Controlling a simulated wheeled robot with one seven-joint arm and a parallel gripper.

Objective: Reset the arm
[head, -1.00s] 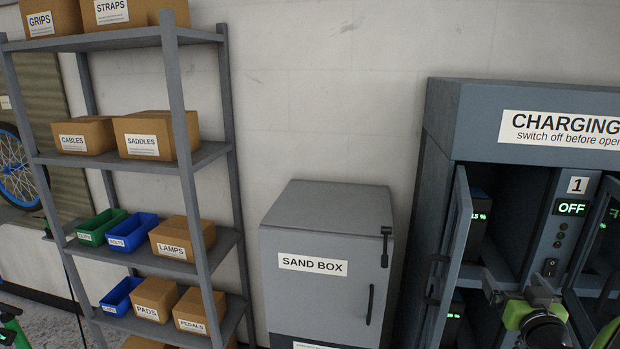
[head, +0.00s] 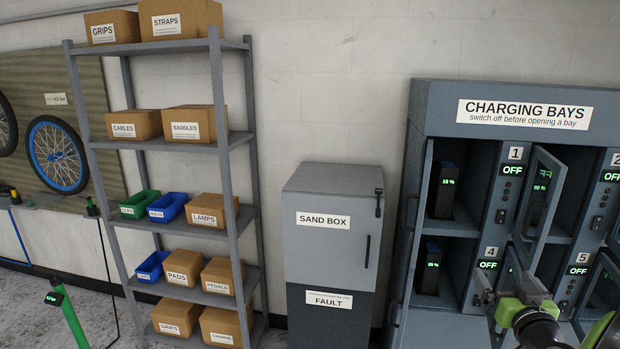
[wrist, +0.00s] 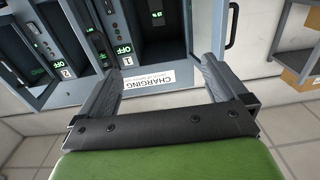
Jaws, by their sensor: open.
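My gripper (head: 484,289) is at the lower right of the head view, on my green and black arm, in front of the charging cabinet. In the wrist view, my gripper (wrist: 157,88) has its two grey fingers wide apart with nothing between them. Beyond the fingers the charging cabinet (wrist: 165,55) appears upside down. In the head view the charging cabinet (head: 440,115) has numbered bays with green OFF displays. Batteries (head: 446,190) stand in the left bays, and a door (head: 541,195) stands open beside bay 1's panel. My gripper hides part of the lower bays.
A grey sand box cabinet (head: 330,250), its door closed, stands left of the charging cabinet. A metal shelf (head: 235,137) with labelled cartons and bins is farther left. A wheel (head: 57,155) hangs on the left wall, and a green post (head: 70,320) stands at lower left.

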